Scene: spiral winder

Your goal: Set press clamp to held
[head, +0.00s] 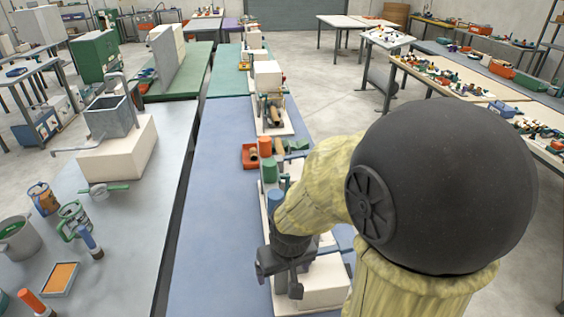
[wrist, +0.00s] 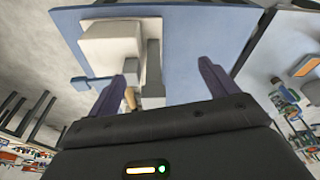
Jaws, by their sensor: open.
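My gripper (head: 281,277) hangs over the near end of the blue bench in the head view, beside a white block-shaped machine (head: 325,287). In the wrist view my gripper (wrist: 168,66) is open, with its two purple fingers wide apart and nothing held between them. The same machine's white block (wrist: 108,48) shows beyond the left finger. A grey upright bar (wrist: 153,65) and a small tan handle (wrist: 130,98) stand in the gap, nearer the left finger. I cannot tell for certain which part is the press clamp; my arm and gripper hide much of the machine.
The blue bench top (head: 215,215) is clear to the left of the gripper. An orange tray (head: 252,156) and other small machines stand farther along it. A grey bench (head: 150,225) across a narrow gap holds a hopper machine (head: 112,117), mugs and a pot.

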